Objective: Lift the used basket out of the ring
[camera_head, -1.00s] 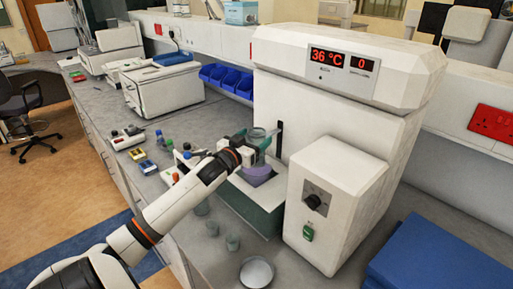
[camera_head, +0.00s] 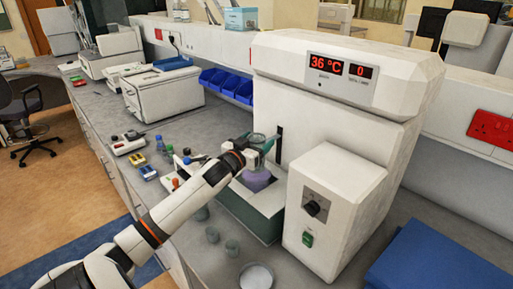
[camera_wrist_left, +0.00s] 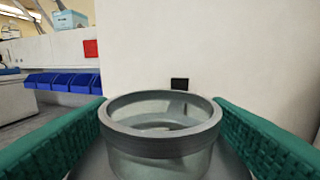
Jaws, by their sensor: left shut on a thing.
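The used basket (camera_head: 258,138) is a clear round vessel with a grey rim. It stands upright at the bath, in front of the tall white machine. My left gripper (camera_head: 255,147) is at its upper part. In the left wrist view the basket's rim (camera_wrist_left: 160,142) sits between the two green fingers, which close on it from both sides. Below the gripper a purple round part (camera_head: 257,180) shows in the bath's opening. The ring cannot be made out clearly, and the basket's lower end is partly hidden. My right gripper is not in view.
The white machine (camera_head: 345,105) stands close behind the basket, with a control box (camera_head: 335,200) to the right. Small grey cups (camera_head: 232,247) and a round dish (camera_head: 256,276) are in front. Coloured-capped bottles (camera_head: 160,141) stand to the left.

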